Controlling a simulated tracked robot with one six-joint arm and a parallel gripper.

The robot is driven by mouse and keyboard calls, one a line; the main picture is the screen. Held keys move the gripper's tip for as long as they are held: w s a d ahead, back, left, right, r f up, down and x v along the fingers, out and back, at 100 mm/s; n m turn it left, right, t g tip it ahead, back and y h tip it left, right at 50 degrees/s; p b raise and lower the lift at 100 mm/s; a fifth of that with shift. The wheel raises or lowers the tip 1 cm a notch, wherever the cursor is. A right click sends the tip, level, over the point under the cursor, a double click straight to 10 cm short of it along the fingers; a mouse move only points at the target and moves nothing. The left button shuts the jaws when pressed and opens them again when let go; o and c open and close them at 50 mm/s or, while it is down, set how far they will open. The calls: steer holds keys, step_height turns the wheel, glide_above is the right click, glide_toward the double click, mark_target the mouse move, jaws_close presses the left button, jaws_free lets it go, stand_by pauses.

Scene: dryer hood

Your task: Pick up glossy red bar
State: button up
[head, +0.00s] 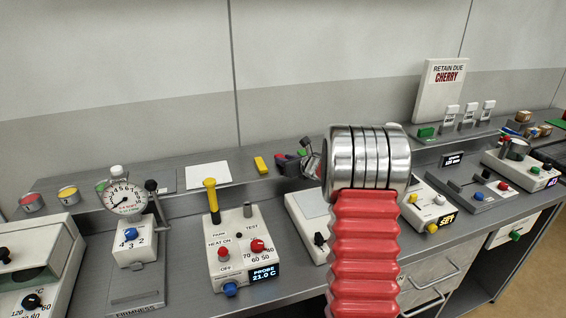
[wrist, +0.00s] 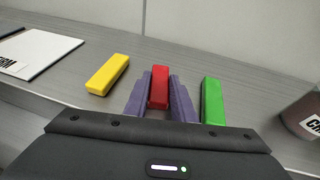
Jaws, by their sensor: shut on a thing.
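The glossy red bar (wrist: 159,84) stands out in the middle of the wrist view, between the two purple fingers of my gripper (wrist: 160,90). The fingers are shut on it, one on each side, and its far end shows between them. Whether it still touches the shelf cannot be told. In the head view my gripper is small and partly hidden behind my arm's silver rings and red bellows, so the bar is hard to make out there.
A yellow bar (wrist: 108,74) lies left of my gripper and a green bar (wrist: 212,100) close on its right. A white card (wrist: 35,52) lies farther left; a labelled jar (wrist: 303,115) stands at right. In the head view a dial gauge (head: 124,198) and control boxes line the bench.

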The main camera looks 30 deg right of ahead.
steer(key=shift+r, duration=0.1)
jaws_close()
step_height(320, 180, up, 10)
stand_by(0.3)
stand_by(0.6)
